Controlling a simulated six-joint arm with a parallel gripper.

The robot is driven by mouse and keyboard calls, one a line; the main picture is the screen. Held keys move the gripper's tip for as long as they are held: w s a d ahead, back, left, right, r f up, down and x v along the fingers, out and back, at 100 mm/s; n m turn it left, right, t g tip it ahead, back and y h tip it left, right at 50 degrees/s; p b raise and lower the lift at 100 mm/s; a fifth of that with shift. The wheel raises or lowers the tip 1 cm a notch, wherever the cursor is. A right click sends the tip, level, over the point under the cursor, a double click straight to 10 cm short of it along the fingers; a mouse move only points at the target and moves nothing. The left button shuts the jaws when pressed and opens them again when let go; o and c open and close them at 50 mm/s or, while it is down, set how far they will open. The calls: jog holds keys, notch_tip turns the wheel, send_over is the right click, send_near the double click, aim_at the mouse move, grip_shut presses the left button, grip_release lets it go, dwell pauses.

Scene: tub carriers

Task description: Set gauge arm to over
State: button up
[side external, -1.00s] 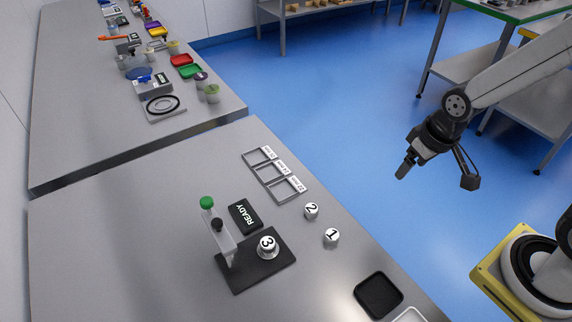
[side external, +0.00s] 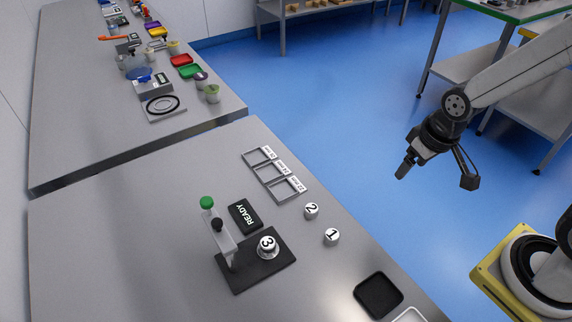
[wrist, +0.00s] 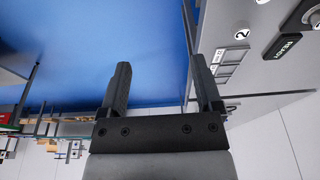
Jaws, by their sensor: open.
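The gauge stands on a black base plate (side external: 240,279) on the near grey table. Its upright light-grey arm (side external: 224,238) has a green knob (side external: 207,203) at the top and a black knob (side external: 217,224) below. A round piece marked 3 (side external: 268,246) sits on the base plate. A black display reading READY (side external: 244,215) lies behind it; part of it shows in the wrist view (wrist: 290,47). My gripper (side external: 403,172) is open and empty, high over the blue floor, well to the right of the gauge. Both fingers show in the wrist view (wrist: 160,85).
Round pieces marked 2 (side external: 311,211) and 1 (side external: 331,237) stand on the table. Three labelled grey frames (side external: 268,174) lie farther back. A black tray (side external: 379,295) is near the front right edge. The table's left part is clear.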

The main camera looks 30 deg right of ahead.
jog(key=shift+w+a, duration=0.1)
jog(key=c, duration=0.5)
jog(key=n+y, duration=0.4)
jog(key=n, duration=1)
send_near(217, 221)
jog(key=f, duration=0.1)
jog(key=shift+w+a+g, duration=0.25)
jog(key=shift+w+g, duration=0.15)
jog(key=shift+w, duration=0.05)
jog(key=shift+f, duration=0.15)
jog(key=shift+x, duration=3.85)
